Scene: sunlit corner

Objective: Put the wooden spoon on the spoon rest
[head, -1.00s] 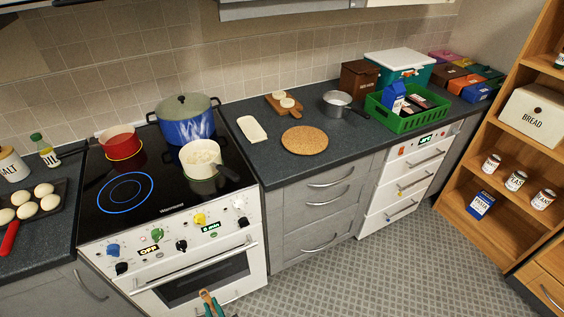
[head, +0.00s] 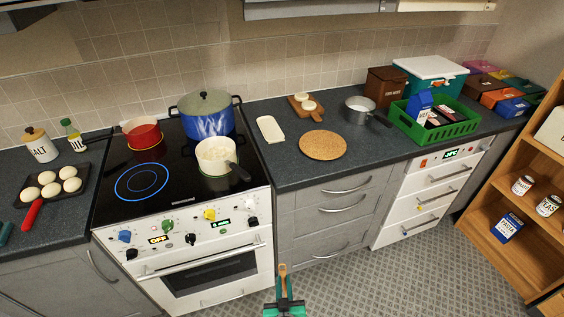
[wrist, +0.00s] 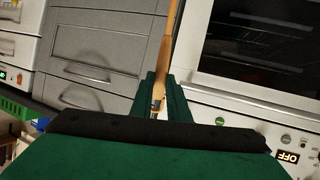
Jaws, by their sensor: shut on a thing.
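My gripper (head: 284,287) is low at the bottom middle of the head view, in front of the drawers and over the floor. It is shut on the wooden spoon (head: 283,269), whose short upper part shows between the green fingers. In the wrist view the spoon (wrist: 168,52) runs up from between the fingertips (wrist: 162,98) and leaves the top of the picture. A cream-white oblong dish (head: 270,129), seemingly the spoon rest, lies empty on the dark counter just right of the stove. The gripper is well below and apart from it.
A round cork mat (head: 323,145) lies right of the dish, with a wooden board (head: 306,106) behind. On the stove (head: 142,205), a white pan (head: 215,156) has its handle pointing toward the counter. A grey saucepan (head: 360,110) and a green crate (head: 436,125) stand farther right.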

